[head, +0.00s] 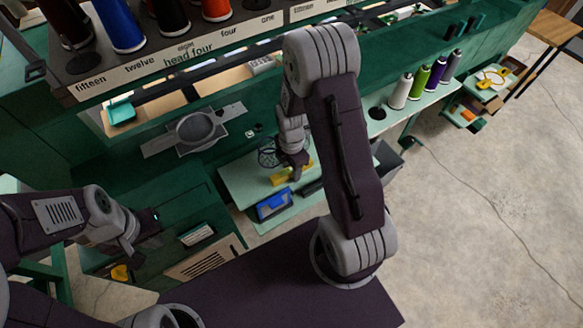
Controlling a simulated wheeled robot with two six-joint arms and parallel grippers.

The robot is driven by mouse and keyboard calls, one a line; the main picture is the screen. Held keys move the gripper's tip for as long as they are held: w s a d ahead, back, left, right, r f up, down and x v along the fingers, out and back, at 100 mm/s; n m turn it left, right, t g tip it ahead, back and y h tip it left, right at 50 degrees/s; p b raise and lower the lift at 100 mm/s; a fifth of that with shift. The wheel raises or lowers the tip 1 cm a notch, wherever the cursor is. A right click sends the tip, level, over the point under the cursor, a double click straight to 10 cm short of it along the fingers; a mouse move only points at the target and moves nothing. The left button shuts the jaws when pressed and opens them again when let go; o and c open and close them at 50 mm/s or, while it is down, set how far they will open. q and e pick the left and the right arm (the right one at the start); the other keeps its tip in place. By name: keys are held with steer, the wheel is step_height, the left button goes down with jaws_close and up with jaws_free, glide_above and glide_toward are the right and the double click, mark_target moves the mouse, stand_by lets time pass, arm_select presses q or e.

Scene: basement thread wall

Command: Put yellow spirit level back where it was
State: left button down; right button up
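A yellow bar that looks like the spirit level (280,179) is low in the middle, at the pale green shelf (240,182). My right gripper (296,174) reaches down over it and hides its middle. I cannot tell whether the fingers are closed around it or whether it rests on the shelf. My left gripper (138,254) is at the lower left, in front of the green cabinet, apart from the level. Its fingers are too small and dark to read.
A blue box (273,205) stands on the shelf just in front of the level. A black wire item (270,153) is behind it. Thread spools (420,82) stand on a ledge to the right. A small yellow thing (120,272) lies below my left gripper.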

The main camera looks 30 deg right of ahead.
steer(key=shift+r, duration=0.5)
step_height(320, 180, up, 12)
steer(key=f, duration=0.1)
steer(key=s+a+m, duration=0.2)
steer(key=s+m, duration=0.2)
steer(key=m, duration=0.5)
steer(key=s+a+f+m+t, duration=0.1)
steer(key=s+a+m, duration=0.2)
steer(key=m, duration=0.7)
steer(key=shift+s, duration=0.75)
steer(key=shift+f, duration=0.1)
step_height(320, 180, down, 2)
steer(key=shift+b, duration=1.2)
